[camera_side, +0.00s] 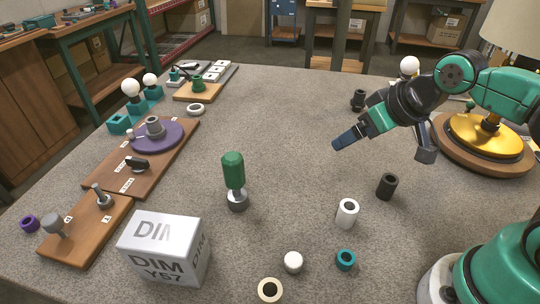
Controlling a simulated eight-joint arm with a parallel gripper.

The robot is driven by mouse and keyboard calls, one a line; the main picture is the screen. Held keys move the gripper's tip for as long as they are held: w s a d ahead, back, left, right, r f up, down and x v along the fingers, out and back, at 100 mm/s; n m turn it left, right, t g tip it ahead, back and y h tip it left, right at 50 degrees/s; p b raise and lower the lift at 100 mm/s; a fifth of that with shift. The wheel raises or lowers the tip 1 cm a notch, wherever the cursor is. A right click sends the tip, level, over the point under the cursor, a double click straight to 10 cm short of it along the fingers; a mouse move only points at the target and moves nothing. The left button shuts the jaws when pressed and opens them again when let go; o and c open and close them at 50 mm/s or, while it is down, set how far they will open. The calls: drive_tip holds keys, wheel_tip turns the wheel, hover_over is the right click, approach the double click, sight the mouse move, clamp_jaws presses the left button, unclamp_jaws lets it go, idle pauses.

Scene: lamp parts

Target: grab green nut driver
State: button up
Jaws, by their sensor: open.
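The green nut driver (233,171) stands upright near the middle of the table, its green handle on top and a grey metal part (238,201) at its foot. My gripper (340,145) is up and to the right of it, apart from it, over bare table. Its dark blue fingers point left and slightly down. I see nothing held in it. The gap between the fingers is hard to make out from this side.
A white box (165,250) stands at the front left, beside wooden boards (160,170) with parts. A white cylinder (347,213), a black cylinder (387,186) and a teal ring (345,260) stand at the front right. The table's middle behind the driver is clear.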

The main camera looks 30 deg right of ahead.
drive_tip(key=w+a+f+n+y, duration=0.2)
drive_tip(key=w+a+n+y, duration=0.3)
drive_tip(key=a, duration=0.1)
drive_tip(key=n+g+y, duration=0.1)
drive_tip(key=n+y, duration=0.6)
approach(233, 162)
drive_tip(key=w+a+f, duration=0.3)
drive_tip(key=shift+n, duration=0.3)
drive_tip(key=shift+x, duration=2.9)
clamp_jaws()
drive_tip(key=shift+r, duration=0.15)
